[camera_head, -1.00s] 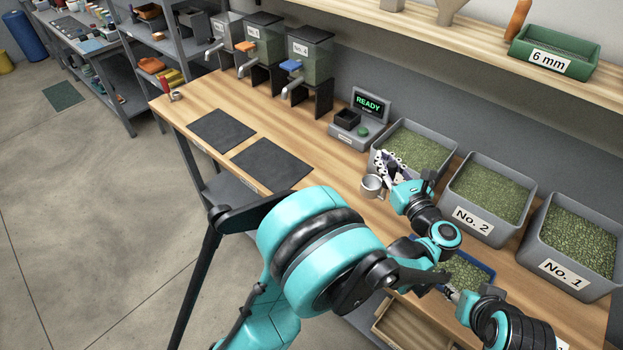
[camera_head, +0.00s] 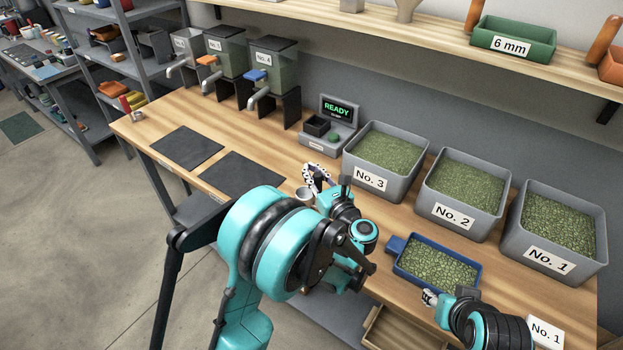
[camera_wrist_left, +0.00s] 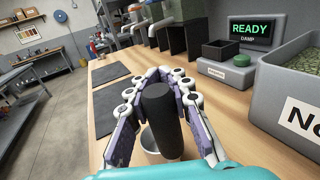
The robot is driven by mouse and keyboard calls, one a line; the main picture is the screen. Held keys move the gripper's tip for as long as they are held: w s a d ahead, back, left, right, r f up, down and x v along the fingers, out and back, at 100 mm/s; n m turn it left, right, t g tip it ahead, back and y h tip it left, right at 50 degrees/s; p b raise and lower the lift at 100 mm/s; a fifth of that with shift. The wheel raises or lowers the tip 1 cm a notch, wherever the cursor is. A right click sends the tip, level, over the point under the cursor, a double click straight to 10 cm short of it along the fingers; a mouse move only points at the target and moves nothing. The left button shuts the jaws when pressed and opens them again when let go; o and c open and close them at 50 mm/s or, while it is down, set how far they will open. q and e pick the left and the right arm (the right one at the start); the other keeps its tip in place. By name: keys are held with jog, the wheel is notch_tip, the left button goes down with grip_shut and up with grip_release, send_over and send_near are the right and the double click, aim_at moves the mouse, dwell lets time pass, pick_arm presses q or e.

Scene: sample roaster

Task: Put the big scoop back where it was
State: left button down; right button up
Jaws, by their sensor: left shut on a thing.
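The big scoop is a metal cup (camera_head: 304,194) with a thick black handle (camera_wrist_left: 160,115). My left gripper (camera_head: 317,177) is shut on the handle, with its fingers on both sides of it in the left wrist view (camera_wrist_left: 160,90). The scoop is over the wooden bench, left of the No. 3 bin (camera_head: 369,180) and right of the near dark mat (camera_head: 243,176). Part of the cup is hidden behind the handle and fingers in the wrist view. My right gripper (camera_head: 430,298) is beside the blue tray (camera_head: 399,266); its opening is too small to read.
Bins No. 2 (camera_head: 453,214) and No. 1 (camera_head: 548,258) stand at right. A scale with a READY display (camera_head: 340,109) is behind the scoop. Tapped dispensers (camera_head: 272,68) stand farther left. An open wooden drawer (camera_head: 400,330) is below the bench edge.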

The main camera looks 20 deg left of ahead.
pick_arm(q)
jog(key=shift+f, duration=0.85)
pick_arm(e)
jog(key=shift+f, duration=0.55)
pick_arm(q)
jog(key=c, duration=1.3)
grip_release()
jog(key=shift+f, duration=0.15)
jog(key=shift+c, duration=0.2)
